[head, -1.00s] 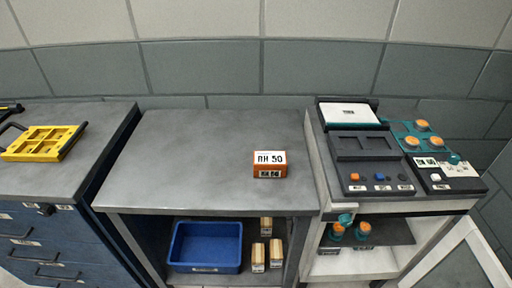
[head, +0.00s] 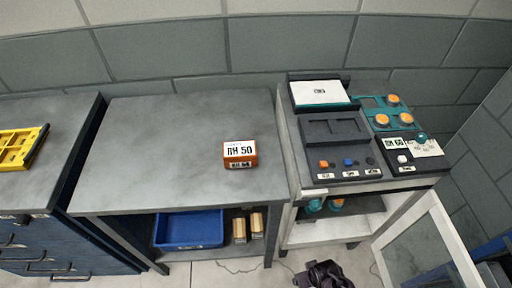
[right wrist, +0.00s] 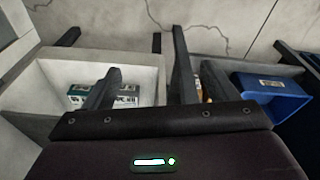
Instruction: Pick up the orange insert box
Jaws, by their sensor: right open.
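The orange insert box (head: 240,161) stands on the grey top of the middle bench (head: 180,165), near its front right part. It has a white label reading "RH 50" or similar. Nothing touches it. My right gripper (head: 321,268) shows as a dark shape at the bottom edge of the head view, below and in front of the bench, to the right of the box and well apart from it. In the right wrist view my right gripper (right wrist: 160,68) is open and empty. The box does not show there. My left gripper is not in view.
A blue bin (head: 189,229) and wooden-looking blocks (head: 247,228) sit on the shelf below. A yellow frame (head: 19,148) lies on the left cabinet. The right stand (head: 292,150) carries a dark control panel (head: 335,132) and orange-topped teal parts (head: 388,112). The bench top around the box is clear.

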